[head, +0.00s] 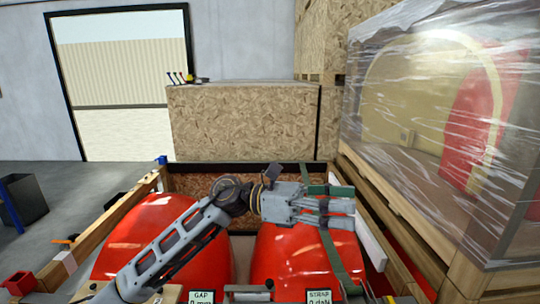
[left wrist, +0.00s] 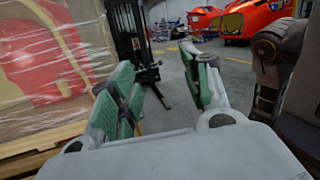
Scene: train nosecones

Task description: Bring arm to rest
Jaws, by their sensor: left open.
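My left arm reaches in from the lower left of the head view. Its left gripper (head: 345,207) is over the right red nosecone (head: 290,258), pointing right. In the left wrist view the left gripper (left wrist: 160,75) shows two green-padded fingers spread apart with nothing between them. A left red nosecone (head: 135,240) sits beside the right one in a wooden crate (head: 130,197). A green strap (head: 335,262) runs down over the right nosecone, passing behind or by the fingers; contact cannot be told. My right gripper is not in view.
A chipboard box (head: 245,120) stands behind the crate. A film-wrapped crate (head: 430,120) fills the right. Small signs read GAP 0 mm (head: 202,297) and STRAP 0 daN (head: 319,296). The left wrist view shows a dark forklift-like mast (left wrist: 130,40) and open floor (left wrist: 245,75).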

